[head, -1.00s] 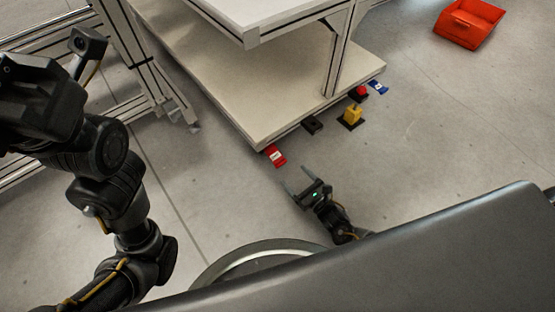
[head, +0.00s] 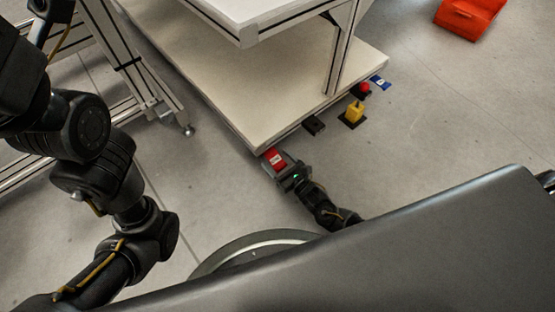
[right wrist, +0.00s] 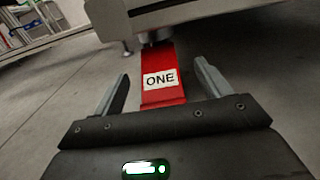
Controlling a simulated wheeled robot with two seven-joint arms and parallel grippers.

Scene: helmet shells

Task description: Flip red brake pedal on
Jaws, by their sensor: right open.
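The red brake pedal (head: 274,157) is at the near corner of the trolley's lower shelf, close to the floor. In the right wrist view my right gripper (right wrist: 160,85) shows a gap between each finger and the pedal. My left arm shows at the left of the head view, but its gripper fingers cannot be made out.
The trolley's pale lower shelf (head: 205,75) stands just beyond the pedal. An orange bin (head: 468,17) lies on open floor.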

